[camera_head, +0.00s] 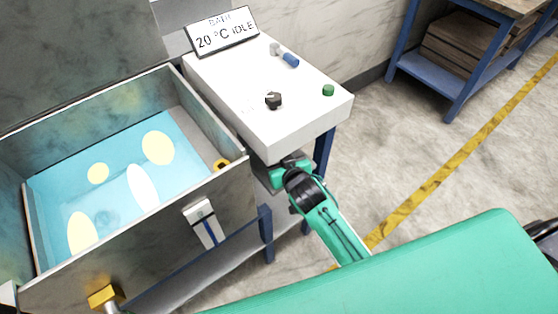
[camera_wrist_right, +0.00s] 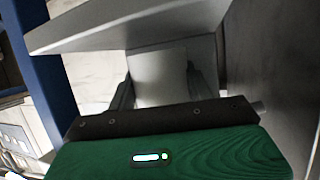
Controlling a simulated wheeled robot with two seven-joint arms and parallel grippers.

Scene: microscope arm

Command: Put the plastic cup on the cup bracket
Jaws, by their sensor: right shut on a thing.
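My right gripper (camera_wrist_right: 160,88) is shut on a pale, see-through piece that looks like the plastic cup (camera_wrist_right: 160,72). Its two dark fingers stand on either side of it, and its rim and base cannot be made out. In the head view my right gripper (camera_head: 270,174) is low beside the front corner of the white control box, partly hidden by it; the cup cannot be made out there. A pale fitting with a blue stripe (camera_head: 204,222) is on the bath's front wall; I cannot tell whether it is the cup bracket. My left gripper is not in view.
The metal water bath (camera_head: 235,204) holds blue water with several pale ovals. The white control box (camera_head: 300,115) overhangs close to my right gripper, with knobs and a display (camera_head: 222,32) on top. A brass valve (camera_head: 105,297) juts out at lower left.

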